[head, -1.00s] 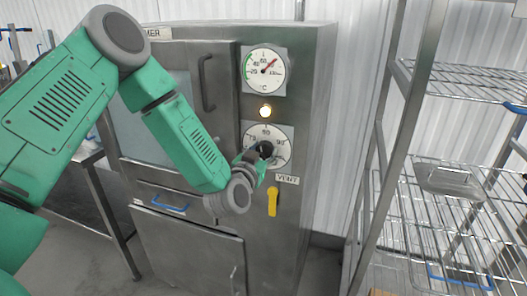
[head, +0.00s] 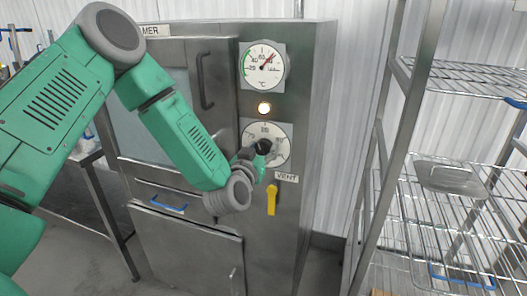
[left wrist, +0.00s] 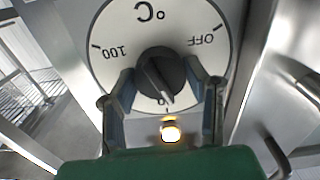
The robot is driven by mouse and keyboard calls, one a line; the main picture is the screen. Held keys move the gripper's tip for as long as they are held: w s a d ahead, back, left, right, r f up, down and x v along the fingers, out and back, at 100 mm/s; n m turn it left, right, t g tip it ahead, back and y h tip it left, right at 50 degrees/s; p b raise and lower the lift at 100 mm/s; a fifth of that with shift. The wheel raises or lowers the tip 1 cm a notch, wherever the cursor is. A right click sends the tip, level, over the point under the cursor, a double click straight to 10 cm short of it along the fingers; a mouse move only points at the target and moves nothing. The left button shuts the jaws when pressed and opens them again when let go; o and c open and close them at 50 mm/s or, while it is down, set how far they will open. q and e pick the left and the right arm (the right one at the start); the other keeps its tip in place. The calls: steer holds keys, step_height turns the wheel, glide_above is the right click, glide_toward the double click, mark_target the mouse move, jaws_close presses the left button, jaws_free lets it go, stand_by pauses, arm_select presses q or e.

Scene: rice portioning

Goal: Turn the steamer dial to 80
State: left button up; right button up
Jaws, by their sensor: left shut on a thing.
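The steamer dial (head: 281,137) is a white round face with a black knob on the steamer's front. My left gripper (head: 262,148) is at the dial, shut on its black knob. In the left wrist view the dial face (left wrist: 112,22) appears upside down, with 100, OFF and °C readable. My left gripper's fingers (left wrist: 165,96) lie on both sides of the black knob (left wrist: 160,68). The knob's light pointer line slants down to the lower right, near a number partly hidden by the knob and fingers. My right gripper is not in view.
A temperature gauge (head: 260,77) and a lit lamp (head: 264,108) sit above the dial. A yellow vent handle (head: 271,199) hangs just below. The steamer door handle (head: 205,80) is to the left. A wire rack (head: 470,190) stands at the right.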

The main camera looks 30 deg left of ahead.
arm_select(q)
steer(key=o, duration=1.1)
steer(key=shift+a, duration=0.2)
steer(key=v, duration=1.1)
steer(key=shift+s+f, duration=0.2)
steer(key=shift+s, duration=0.2)
